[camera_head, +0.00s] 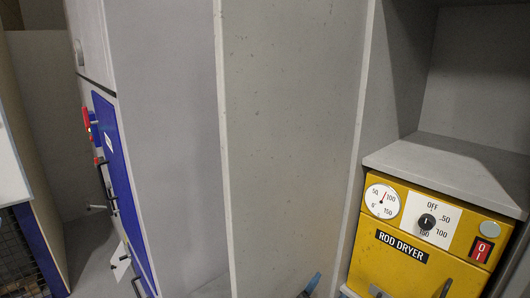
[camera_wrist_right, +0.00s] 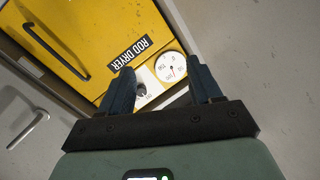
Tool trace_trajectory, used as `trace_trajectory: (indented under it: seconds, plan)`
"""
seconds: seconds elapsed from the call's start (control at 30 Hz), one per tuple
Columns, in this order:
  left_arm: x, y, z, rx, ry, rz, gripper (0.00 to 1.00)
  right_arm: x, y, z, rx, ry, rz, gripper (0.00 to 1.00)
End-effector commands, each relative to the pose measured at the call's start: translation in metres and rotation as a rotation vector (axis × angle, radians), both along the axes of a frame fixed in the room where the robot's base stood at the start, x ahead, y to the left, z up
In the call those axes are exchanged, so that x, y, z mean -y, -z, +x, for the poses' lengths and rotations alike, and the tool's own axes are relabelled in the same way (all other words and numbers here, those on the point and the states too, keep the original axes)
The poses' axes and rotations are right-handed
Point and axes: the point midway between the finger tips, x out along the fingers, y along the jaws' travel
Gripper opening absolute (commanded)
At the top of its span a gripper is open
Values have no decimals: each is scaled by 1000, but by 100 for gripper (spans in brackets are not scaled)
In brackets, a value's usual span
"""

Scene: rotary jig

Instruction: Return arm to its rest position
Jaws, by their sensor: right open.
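My right gripper (camera_wrist_right: 165,82) is open in the right wrist view, its two dark blue fingers spread with nothing between the tips. Beyond the fingers is the yellow rod dryer (camera_wrist_right: 75,30), tilted in this view. Its round gauge (camera_wrist_right: 172,66) and part of its dial panel show between the fingers. The dryer (camera_head: 415,265) also stands at the lower right in the head view, with gauge, black dial knob (camera_head: 427,221) and red switch (camera_head: 481,250). A small blue piece (camera_head: 312,284) shows at the bottom edge; I cannot tell what it is. My left gripper is not in view.
A grey shelf (camera_head: 450,168) covers the dryer's top. Tall grey panels (camera_head: 290,130) fill the middle of the head view. A blue-fronted cabinet (camera_head: 122,185) with handles stands at the left. Bare grey surface (camera_wrist_right: 270,60) lies right of the dryer in the wrist view.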

Motion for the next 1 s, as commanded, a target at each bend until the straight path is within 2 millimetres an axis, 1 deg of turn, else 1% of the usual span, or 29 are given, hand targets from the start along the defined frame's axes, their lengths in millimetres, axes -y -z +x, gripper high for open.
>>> trace_trajectory:
  seconds: [0.03,0.07,0.1,0.17,0.2,0.27,0.3,0.37,0.4,0.47,0.5,0.57,0.6,0.67,0.7,0.77,0.8,0.9,1.0]
  plan:
    - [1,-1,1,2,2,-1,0,2,41,14,-64,-62,-17,64]
    - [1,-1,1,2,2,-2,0,1,63,20,-101,-103,-18,64]
    - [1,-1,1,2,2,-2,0,1,93,26,-152,-157,-16,64]
    - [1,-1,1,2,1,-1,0,1,139,29,-236,-233,-4,64]
    - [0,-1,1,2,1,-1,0,1,170,27,-295,-281,8,64]
    - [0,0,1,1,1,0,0,1,216,20,-391,-349,36,64]
    - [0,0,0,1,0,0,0,2,246,12,-457,-391,58,64]
    - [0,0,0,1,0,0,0,3,289,-5,-558,-449,98,64]
    - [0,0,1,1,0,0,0,4,316,-19,-628,-484,129,64]
    - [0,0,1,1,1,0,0,4,354,-45,-734,-534,182,64]
    - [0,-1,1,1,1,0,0,4,378,-65,-807,-564,221,64]
    - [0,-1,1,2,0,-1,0,4,410,-98,-915,-606,285,64]
    - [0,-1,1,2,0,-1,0,3,429,-122,-988,-631,331,64]
    - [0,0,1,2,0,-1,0,2,452,-159,-1093,-666,401,64]
    - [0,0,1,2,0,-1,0,0,464,-183,-1160,-685,446,64]
    - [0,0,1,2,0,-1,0,-2,478,-218,-1250,-711,511,64]
    - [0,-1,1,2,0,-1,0,-4,484,-238,-1303,-724,551,64]
    - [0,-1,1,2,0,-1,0,-7,492,-277,-1401,-749,627,64]
    - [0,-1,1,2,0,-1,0,-10,494,-299,-1458,-764,673,64]
